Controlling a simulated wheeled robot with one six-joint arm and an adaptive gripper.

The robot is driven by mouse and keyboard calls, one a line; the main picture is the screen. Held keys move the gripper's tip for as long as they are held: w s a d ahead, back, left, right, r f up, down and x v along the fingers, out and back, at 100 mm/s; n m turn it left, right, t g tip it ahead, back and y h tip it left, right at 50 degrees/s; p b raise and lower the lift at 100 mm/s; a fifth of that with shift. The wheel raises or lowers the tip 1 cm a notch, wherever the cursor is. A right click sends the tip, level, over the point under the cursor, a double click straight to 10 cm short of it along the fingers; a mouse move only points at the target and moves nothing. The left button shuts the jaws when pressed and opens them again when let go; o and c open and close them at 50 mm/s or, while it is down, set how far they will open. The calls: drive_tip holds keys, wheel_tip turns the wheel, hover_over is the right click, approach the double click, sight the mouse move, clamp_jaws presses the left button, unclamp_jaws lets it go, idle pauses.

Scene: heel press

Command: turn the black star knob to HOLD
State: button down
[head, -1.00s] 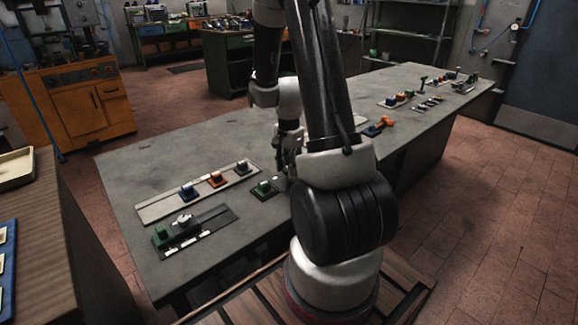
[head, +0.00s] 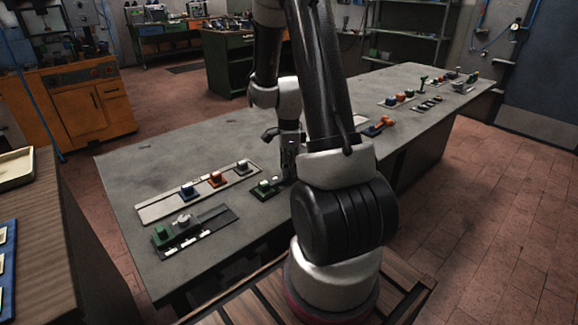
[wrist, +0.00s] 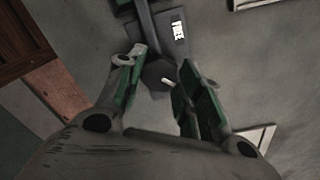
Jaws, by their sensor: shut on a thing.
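The black star knob (wrist: 156,77) is between the fingers of my gripper (wrist: 158,88) in the wrist view. A short white mark shows on the knob. My gripper is shut on it, with green pads on both fingers. A dark plate (wrist: 162,45) beyond it bears a white label (wrist: 178,29) that seems to read FREE. No HOLD label can be read. In the head view my gripper (head: 288,168) is low over the bench, partly behind my arm, and the knob cannot be made out there.
A small plate with a green block (head: 264,186) lies just left of my gripper on the grey bench (head: 190,150). Strips with blue, orange (head: 216,179) and green (head: 161,232) blocks lie further left. An orange-handled part (head: 384,122) and more fixtures stand to the right.

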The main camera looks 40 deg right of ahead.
idle(0.4)
drive_tip(key=c, duration=0.9)
unclamp_jaws()
drive_tip(key=shift+c, duration=0.2)
drive_tip(key=shift+r, duration=0.1)
wheel_tip(320, 180, up, 12)
